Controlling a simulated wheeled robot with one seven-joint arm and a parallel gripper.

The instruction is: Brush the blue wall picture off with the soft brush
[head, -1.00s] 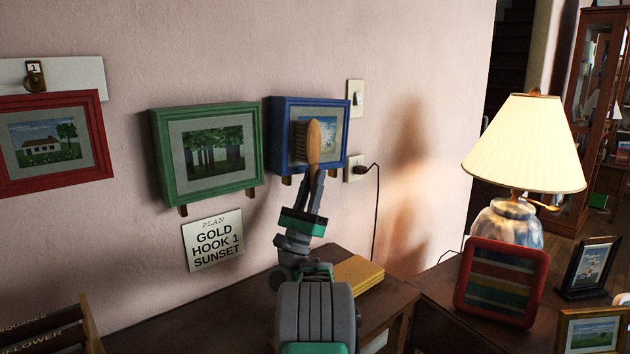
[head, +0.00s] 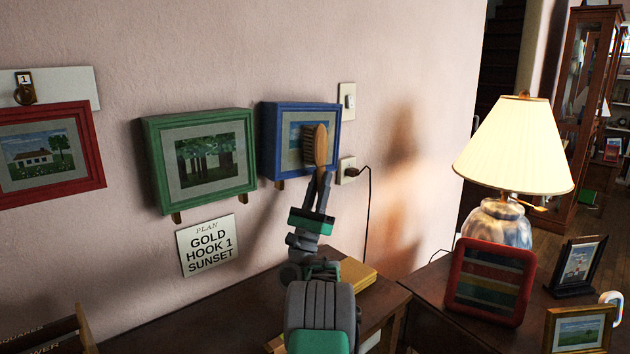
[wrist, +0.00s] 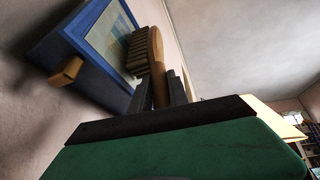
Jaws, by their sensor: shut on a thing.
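The blue wall picture (head: 271,148) hangs on the pink wall, right of the green one; its blue frame also shows in the wrist view (wrist: 92,83). The soft brush (head: 320,146) has a wooden back and dark bristles; it also shows in the wrist view (wrist: 157,62). My gripper (head: 320,178) is shut on the brush's handle and holds it upright. The bristles face left, in front of the picture's right part. I cannot tell whether they touch it. The brush hides part of the picture.
A green-framed picture (head: 246,190) and a red-framed picture (head: 98,158) hang to the left. A plan sign (head: 207,246) is below. A switch (head: 348,101) and a plugged socket (head: 347,168) are on the right. A lit lamp (head: 513,150) stands on the right table.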

